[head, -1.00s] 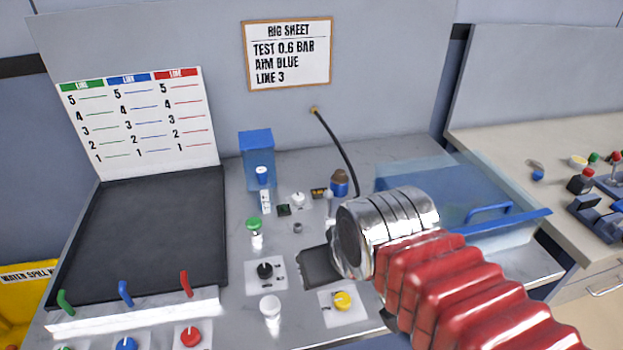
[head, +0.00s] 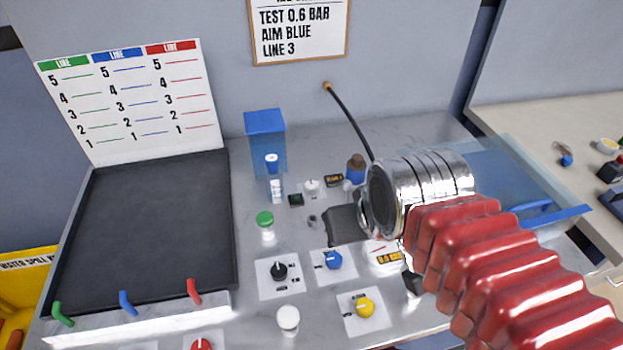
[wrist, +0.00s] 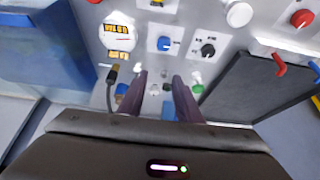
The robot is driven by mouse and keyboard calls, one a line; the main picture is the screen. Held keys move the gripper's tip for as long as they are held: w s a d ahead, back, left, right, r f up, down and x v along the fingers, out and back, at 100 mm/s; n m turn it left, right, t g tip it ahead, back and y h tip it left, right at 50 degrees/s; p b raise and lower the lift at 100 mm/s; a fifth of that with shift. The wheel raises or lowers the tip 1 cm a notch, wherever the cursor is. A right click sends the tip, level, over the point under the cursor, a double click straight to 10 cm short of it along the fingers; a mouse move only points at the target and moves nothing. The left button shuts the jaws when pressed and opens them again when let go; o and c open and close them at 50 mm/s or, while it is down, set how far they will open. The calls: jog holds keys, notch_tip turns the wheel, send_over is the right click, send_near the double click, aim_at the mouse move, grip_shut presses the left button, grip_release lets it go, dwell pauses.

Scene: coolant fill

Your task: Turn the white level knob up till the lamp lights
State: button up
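The white knob (head: 313,187) sits on a pale plate towards the back of the bench in the head view. A small dark square (head: 296,200) lies just left of it; I see no glow on it, and cannot tell if it is the lamp. My gripper's dark body (head: 345,225) is in front and to the right of the knob, with its fingers mostly hidden. In the wrist view my gripper (wrist: 158,75) has its two fingers apart with nothing held. I see no contact.
Black (head: 279,271), blue (head: 333,260) and yellow (head: 365,307) knobs stand nearer the front. A green-capped post (head: 265,220), a blue-capped vial (head: 274,180) and a brown-topped bottle (head: 355,170) stand around the white knob. A black board (head: 150,240) lies left.

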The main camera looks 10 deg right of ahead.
jog(key=shift+o, duration=0.6)
jog(key=w+r+m+g, duration=0.1)
jog(key=w+r+g, duration=0.25)
jog(key=w, duration=1.05)
jog(key=m+g, duration=0.2)
send_over(312, 185)
notch_tip(312, 185, down, 6)
jog(key=shift+w, duration=0.15)
notch_tip(312, 185, down, 14)
jog(key=shift+r, duration=0.1)
jog(key=shift+c, duration=0.5)
